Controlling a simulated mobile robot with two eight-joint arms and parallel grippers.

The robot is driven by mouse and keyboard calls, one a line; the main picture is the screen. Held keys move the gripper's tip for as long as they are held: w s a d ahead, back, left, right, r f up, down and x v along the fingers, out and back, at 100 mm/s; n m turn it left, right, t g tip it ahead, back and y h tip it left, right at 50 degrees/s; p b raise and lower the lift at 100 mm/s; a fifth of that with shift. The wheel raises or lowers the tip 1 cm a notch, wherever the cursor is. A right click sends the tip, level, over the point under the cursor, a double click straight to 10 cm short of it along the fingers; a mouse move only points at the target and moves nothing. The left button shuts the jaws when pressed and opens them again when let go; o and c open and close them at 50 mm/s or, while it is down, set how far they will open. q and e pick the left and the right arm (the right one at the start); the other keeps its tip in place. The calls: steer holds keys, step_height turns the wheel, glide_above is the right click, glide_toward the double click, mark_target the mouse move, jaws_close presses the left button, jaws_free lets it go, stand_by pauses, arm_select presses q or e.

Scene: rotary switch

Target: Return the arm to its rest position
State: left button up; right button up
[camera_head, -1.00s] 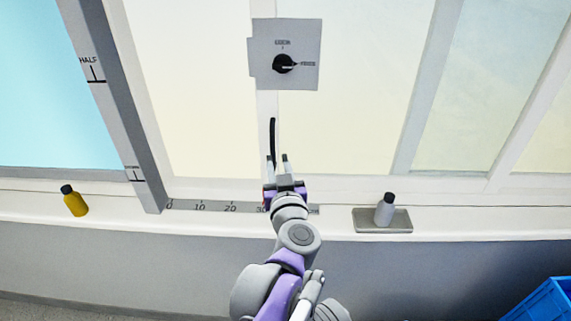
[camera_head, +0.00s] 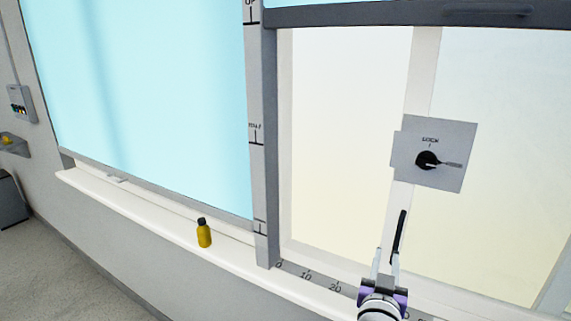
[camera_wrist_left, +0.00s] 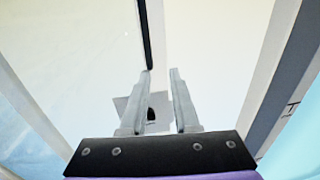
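The rotary switch is a black knob (camera_head: 428,160) on a grey square plate (camera_head: 452,135) mounted on the pale window frame. The knob's pointer faces right, away from the LOCK label above it. My left gripper (camera_head: 386,258) is below the plate, apart from the knob, with its two fingers spread and nothing between them. In the left wrist view the gripper (camera_wrist_left: 160,75) also shows a clear gap between the fingers; part of the plate (camera_wrist_left: 121,103) and the dark knob (camera_wrist_left: 151,114) appear behind them. My right gripper is not in view.
A black strip handle (camera_head: 399,235) is close by the left fingertips. A yellow bottle (camera_head: 204,235) stands on the white sill (camera_head: 140,209). A grey upright post with marks (camera_head: 256,100) and a numbered scale (camera_head: 318,283) border the window. A small button box (camera_head: 20,103) is at far left.

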arm_select(q)
steer(key=a+f+m+g+p, duration=0.1)
steer(key=a+g+p, duration=0.1)
steer(key=a, duration=0.9)
steer(key=s+a+f+n+g+y+p, duration=0.1)
steer(key=s+a+f+n+g+y, duration=0.1)
steer(key=s+a+f, duration=0.4)
steer(key=s+a+f+n+g+y+p, duration=0.1)
steer(key=s+a+f, duration=0.5)
steer(key=a, duration=0.9)
steer(key=s+a+f+n+g+y+p, duration=0.1)
steer(key=s+a+f+n+g+y, duration=0.2)
steer(key=s+a+f+g+y, duration=0.2)
steer(key=s+a+f, duration=0.2)
steer(key=s+a, duration=0.2)
steer(key=a, duration=0.1)
steer(key=shift+s+a+g, duration=0.15)
steer(key=shift+a+g, duration=0.05)
steer(key=shift+g, duration=0.1)
steer(key=shift+d, duration=0.1)
